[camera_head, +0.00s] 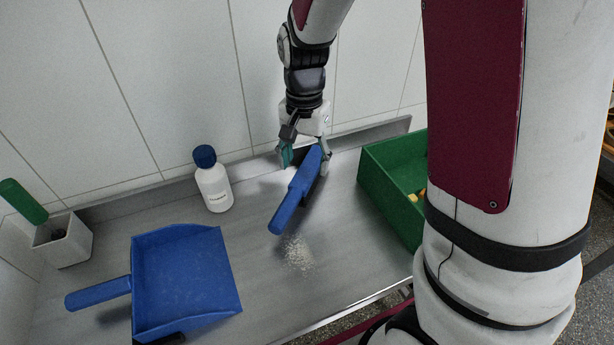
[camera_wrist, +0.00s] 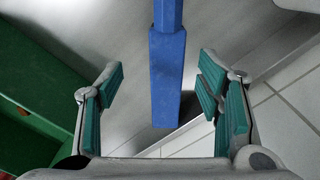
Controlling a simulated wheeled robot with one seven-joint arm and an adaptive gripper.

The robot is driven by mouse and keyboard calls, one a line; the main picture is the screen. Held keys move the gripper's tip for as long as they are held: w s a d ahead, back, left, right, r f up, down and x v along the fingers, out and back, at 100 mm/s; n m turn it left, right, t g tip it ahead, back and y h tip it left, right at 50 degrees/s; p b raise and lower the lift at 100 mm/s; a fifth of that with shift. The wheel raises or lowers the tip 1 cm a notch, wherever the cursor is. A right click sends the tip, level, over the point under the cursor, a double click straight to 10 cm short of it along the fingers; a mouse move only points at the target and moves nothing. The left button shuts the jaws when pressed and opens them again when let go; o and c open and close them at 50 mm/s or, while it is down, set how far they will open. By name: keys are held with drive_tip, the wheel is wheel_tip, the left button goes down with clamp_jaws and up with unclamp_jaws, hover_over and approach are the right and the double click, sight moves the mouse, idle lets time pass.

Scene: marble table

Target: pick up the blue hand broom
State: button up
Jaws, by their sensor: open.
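The blue hand broom (camera_head: 297,193) lies on the grey metal worktop in the head view, below my gripper. Its narrow end points toward the front left and its broad end toward the gripper. In the wrist view the broom (camera_wrist: 167,75) runs from the top edge down between the fingers, with clear gaps on both sides. My gripper (camera_head: 304,160) is open, with its teal-padded fingers on either side of the broom's broad end. In the wrist view the gripper (camera_wrist: 165,100) holds nothing, and I cannot tell how far above the worktop the fingertips are.
A blue dustpan (camera_head: 185,280) lies at the front left. A white bottle (camera_head: 214,188) with a blue cap stands near the back wall. A white holder (camera_head: 66,241) with a green-handled tool is far left. A green crate (camera_head: 390,190) stands right. Pale crumbs (camera_head: 298,254) lie in front.

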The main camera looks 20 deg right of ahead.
sight(300, 181)
drive_tip(key=shift+w+a+f+b, duration=0.1)
drive_tip(key=shift+a+f+b, duration=0.05)
drive_tip(key=shift+f, duration=1)
drive_tip(key=shift+s+a+f+b, duration=0.1)
drive_tip(key=shift+a+f+b, duration=0.1)
drive_tip(key=shift+f, duration=0.9)
drive_tip(key=shift+w+a+f+b, duration=0.1)
drive_tip(key=shift+a+f, duration=0.05)
drive_tip(key=shift+f, duration=1)
clamp_jaws()
wheel_tip(300, 181, up, 10)
drive_tip(key=shift+r+p, duration=0.1)
drive_tip(key=shift+p, duration=0.65)
